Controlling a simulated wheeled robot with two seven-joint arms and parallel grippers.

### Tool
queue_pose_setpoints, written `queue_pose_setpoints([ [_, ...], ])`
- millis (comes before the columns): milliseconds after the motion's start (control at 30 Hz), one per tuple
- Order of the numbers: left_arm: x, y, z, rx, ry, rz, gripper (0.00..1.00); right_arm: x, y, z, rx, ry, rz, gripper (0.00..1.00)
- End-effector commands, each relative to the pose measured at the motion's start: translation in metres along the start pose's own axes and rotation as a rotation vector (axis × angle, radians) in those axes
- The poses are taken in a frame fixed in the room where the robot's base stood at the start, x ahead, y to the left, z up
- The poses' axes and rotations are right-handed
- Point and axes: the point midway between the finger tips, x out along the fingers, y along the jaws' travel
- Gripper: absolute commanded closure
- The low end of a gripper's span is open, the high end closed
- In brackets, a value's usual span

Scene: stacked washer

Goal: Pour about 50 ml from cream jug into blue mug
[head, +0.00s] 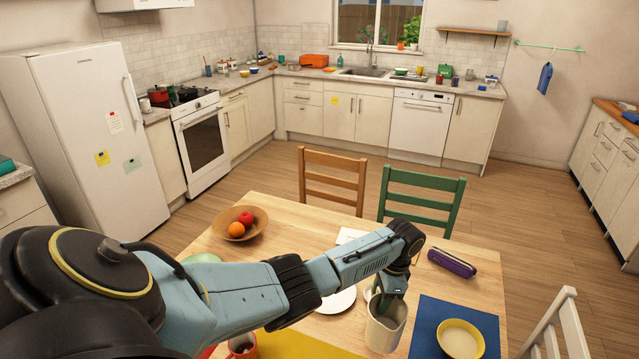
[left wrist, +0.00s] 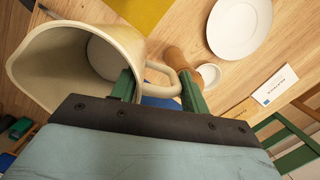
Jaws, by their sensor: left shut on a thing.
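The cream jug (head: 386,327) is at the table's front, between the yellow and blue mats, and looks roughly upright. My left gripper (head: 380,300) is shut on the jug's handle. In the left wrist view the jug's wide mouth (left wrist: 45,60) opens toward the left, and its handle (left wrist: 163,78) lies between the green fingers of my left gripper (left wrist: 160,90). I cannot make out the level of any liquid. I cannot identify a blue mug on the table; my arm hides part of it. My right gripper is not in view.
A white plate (head: 337,300), a red mug (head: 242,346), a purple case (head: 451,263) and a fruit bowl (head: 256,227) are on the table. Chairs (head: 422,195) stand behind.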

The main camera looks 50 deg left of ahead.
Motion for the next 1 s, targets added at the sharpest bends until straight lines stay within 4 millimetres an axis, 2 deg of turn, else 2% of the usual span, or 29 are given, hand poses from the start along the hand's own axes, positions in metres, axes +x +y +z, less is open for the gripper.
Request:
queue_pose_setpoints([
  [100,0.013,-0.001,0.013,0.026,0.0,-0.002,0.99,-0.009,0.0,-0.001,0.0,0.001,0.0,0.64],
  [500,0.061,0.001,0.02,0.052,0.0,-0.008,0.99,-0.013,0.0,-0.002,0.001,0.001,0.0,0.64],
  [667,0.068,0.002,0.021,0.057,0.001,-0.01,0.99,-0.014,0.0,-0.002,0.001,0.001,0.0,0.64],
  [1000,0.071,0.002,0.022,0.056,0.004,-0.009,0.99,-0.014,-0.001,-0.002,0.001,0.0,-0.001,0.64],
])
